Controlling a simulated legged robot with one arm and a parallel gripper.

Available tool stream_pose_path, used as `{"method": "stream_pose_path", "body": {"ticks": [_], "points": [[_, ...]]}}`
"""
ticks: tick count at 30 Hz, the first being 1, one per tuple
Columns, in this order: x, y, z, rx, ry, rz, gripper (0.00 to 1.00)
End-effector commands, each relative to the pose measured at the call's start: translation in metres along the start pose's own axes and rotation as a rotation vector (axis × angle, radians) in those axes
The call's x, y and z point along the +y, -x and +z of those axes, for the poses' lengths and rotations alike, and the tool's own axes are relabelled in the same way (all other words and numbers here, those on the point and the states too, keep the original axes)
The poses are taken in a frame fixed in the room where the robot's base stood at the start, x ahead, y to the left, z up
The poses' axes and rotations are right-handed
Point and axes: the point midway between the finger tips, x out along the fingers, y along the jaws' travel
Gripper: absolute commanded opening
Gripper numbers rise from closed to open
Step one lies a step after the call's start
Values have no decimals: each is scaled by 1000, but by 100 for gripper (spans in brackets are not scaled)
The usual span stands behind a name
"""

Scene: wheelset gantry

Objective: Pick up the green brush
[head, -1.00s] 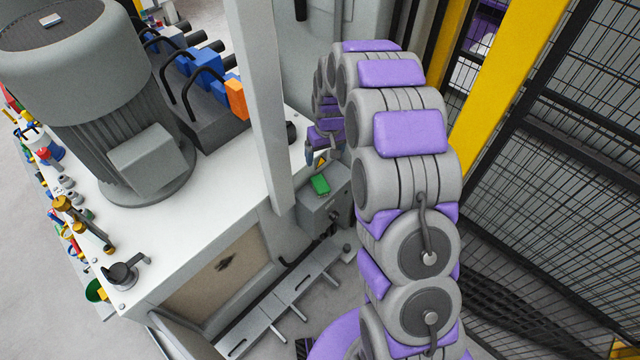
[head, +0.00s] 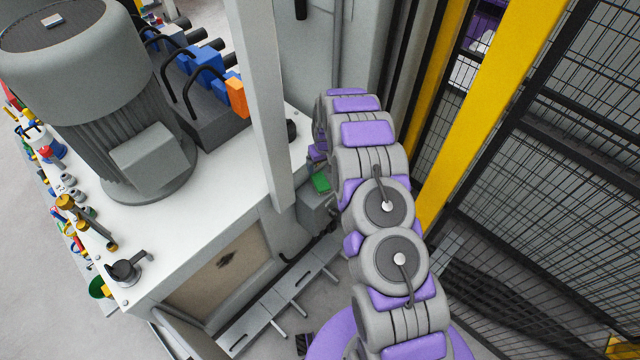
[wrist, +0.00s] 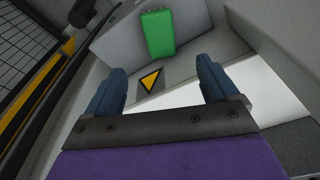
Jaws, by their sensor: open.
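The green brush (head: 321,182) shows as a small green block on top of a grey box (head: 314,210) beside the white-topped machine. In the wrist view the green brush (wrist: 158,34) lies at the upper middle, beyond my fingertips and between their lines. My gripper (wrist: 158,76) is open, with its two dark blue fingers apart and nothing between them. The fingers do not touch the brush. In the head view the gripper is mostly hidden behind my arm.
A yellow warning triangle (wrist: 150,82) is on the box near the brush. A grey upright post (head: 262,110) stands left of the brush. A yellow post (head: 490,110) and black mesh fence (head: 560,190) are at the right. A large motor (head: 85,90) stands on the machine.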

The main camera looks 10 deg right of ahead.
Motion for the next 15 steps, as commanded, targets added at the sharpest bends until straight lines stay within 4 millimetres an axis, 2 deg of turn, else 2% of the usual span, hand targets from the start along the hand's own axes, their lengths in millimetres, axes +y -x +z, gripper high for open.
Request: {"method": "stream_pose_path", "body": {"ticks": [1,9,15], "points": [[0,-11,1,-2,0,0,87],[0,-54,0,-1,2,1,87],[0,-74,1,-1,1,0,87]]}}
